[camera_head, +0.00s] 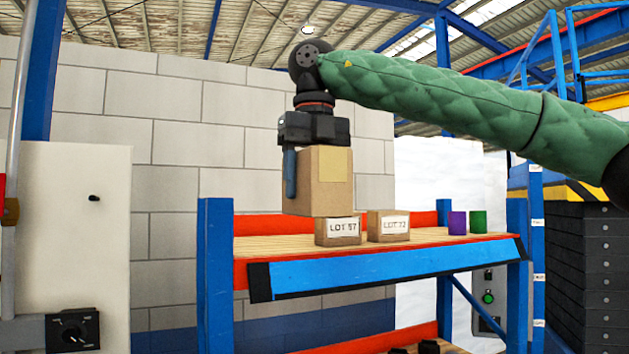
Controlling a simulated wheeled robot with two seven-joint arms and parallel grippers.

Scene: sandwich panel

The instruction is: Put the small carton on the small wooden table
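A plain brown carton (328,192) with a pale yellow patch hangs upright below my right gripper (308,182). One dark finger lies against the carton's left side; the other finger is hidden behind the carton. The gripper appears shut on the carton. The carton is in line with the upper shelf, just over a smaller labelled box; I cannot tell whether the two touch. No small wooden table can be made out. My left gripper is not in view.
A blue and orange rack has a wooden upper shelf (262,247). On it stand two brown LOT-labelled boxes, left (338,231) and right (388,226), a purple block (457,223) and a green block (478,222). A pale cabinet (75,220) stands at left.

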